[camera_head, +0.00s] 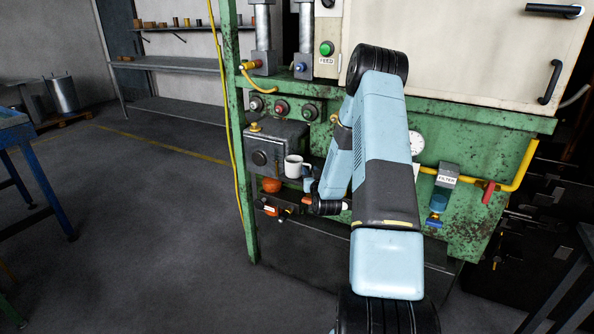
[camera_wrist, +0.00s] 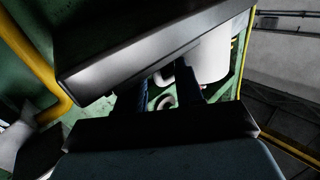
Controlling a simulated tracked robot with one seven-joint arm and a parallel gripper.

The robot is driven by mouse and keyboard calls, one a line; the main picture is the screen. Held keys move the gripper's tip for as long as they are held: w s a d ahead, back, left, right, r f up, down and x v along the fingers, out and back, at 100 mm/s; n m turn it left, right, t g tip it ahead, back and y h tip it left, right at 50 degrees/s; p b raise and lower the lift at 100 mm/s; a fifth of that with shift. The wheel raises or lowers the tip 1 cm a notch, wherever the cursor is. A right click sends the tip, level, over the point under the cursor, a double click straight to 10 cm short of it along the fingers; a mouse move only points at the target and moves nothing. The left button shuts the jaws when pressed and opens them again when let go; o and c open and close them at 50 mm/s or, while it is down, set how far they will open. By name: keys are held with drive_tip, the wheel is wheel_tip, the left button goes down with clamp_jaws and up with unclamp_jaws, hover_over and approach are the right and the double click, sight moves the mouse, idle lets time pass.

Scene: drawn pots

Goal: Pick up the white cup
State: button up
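The white cup (camera_head: 293,166) stands upright on a small ledge at the front of the green machine, its handle to the right. My gripper (camera_head: 309,182) is just right of and slightly below the cup in the head view. In the wrist view, two dark fingers (camera_wrist: 160,86) stand apart with a gap between them. The white cup (camera_wrist: 207,66) shows beyond them, partly hidden by the right finger and a dark metal block. A pale curved piece, perhaps its handle, shows in the gap. I cannot tell whether a finger touches the cup.
A grey box (camera_head: 272,147) stands left of the cup. An orange round object (camera_head: 271,185) lies below that box. The green machine (camera_head: 480,160) has a yellow pipe (camera_head: 510,178), a gauge (camera_head: 416,143) and a filter (camera_head: 443,190) on the right.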

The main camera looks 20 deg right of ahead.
clamp_jaws()
idle(0.5)
